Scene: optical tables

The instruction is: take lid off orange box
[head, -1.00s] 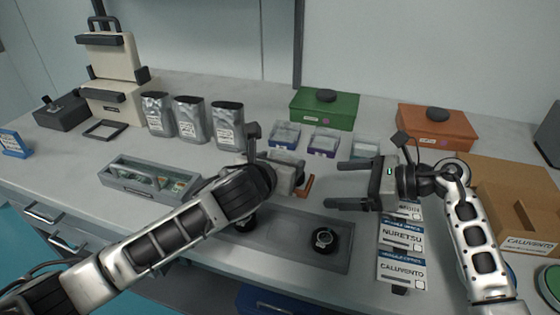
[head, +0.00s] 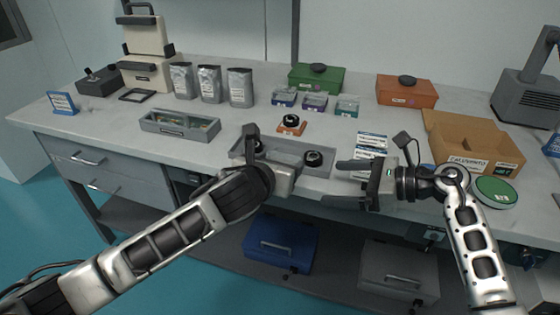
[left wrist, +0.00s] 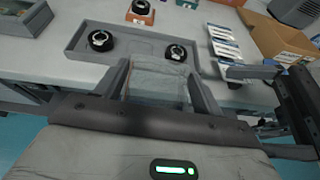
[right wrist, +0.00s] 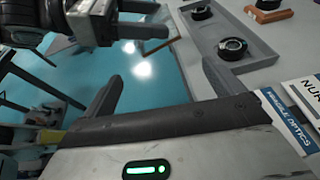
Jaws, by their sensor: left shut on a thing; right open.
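The orange box (head: 405,95) stands at the back right of the table. My left gripper (head: 322,194) is at the table's front edge, well short of the box. It is shut on a clear square plate (left wrist: 158,80), seen between its fingers in the left wrist view; an orange-brown edge (right wrist: 157,47) shows near that gripper in the right wrist view. My right gripper (head: 362,182) is open and empty, in front of the table's edge and far from the box.
A green box (head: 316,80) stands left of the orange box, with small clear-lidded boxes (head: 314,101) before it. An open cardboard box (head: 478,150) is at the right. A grey tray (head: 290,165) and blue-white packets (head: 372,142) lie near the front edge.

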